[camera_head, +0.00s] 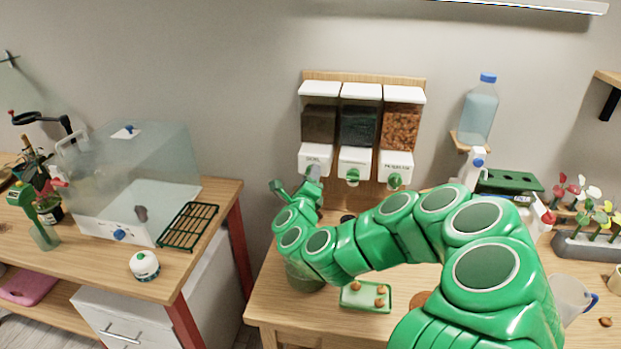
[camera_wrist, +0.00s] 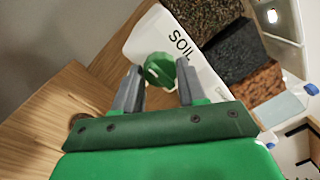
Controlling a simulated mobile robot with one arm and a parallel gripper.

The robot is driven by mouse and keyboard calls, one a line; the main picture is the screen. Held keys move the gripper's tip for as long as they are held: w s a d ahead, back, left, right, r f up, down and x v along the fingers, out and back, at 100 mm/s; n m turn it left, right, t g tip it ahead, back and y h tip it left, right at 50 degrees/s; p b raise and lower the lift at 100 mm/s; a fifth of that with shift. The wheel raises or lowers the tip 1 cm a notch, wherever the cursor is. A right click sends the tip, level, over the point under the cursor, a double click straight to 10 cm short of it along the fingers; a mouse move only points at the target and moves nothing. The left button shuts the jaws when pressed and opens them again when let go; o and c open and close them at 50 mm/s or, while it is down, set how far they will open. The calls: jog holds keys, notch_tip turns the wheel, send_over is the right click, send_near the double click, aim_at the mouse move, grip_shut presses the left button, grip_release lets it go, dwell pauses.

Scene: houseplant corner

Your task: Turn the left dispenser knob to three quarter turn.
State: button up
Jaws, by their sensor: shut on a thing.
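The left dispenser (camera_head: 318,125) is a clear bin of dark soil with a white base labelled SOIL, on a wooden wall board. Its green knob (camera_wrist: 159,70) shows in the wrist view between the grey fingers of my gripper (camera_wrist: 160,78), which is shut on it. The wrist view is tilted, with the SOIL label running diagonally. In the head view my gripper (camera_head: 312,175) is at the left dispenser's base and covers the knob there. The knob's exact angle is hard to tell.
The middle dispenser knob (camera_head: 352,176) and right dispenser knob (camera_head: 395,180) are close by on the right. Below are a green tray (camera_head: 352,304) with small brown things and a wooden table (camera_head: 262,300). A water bottle (camera_head: 479,112) stands on a wall shelf at right.

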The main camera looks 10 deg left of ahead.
jog(key=shift+f, duration=0.1)
jog(key=o, duration=1.1)
jog(key=shift+c, duration=0.2)
jog(key=shift+s, duration=2.6)
notch_tip(320, 180, up, 7)
jog(key=shift+f, duration=0.2)
jog(key=shift+w, duration=0.1)
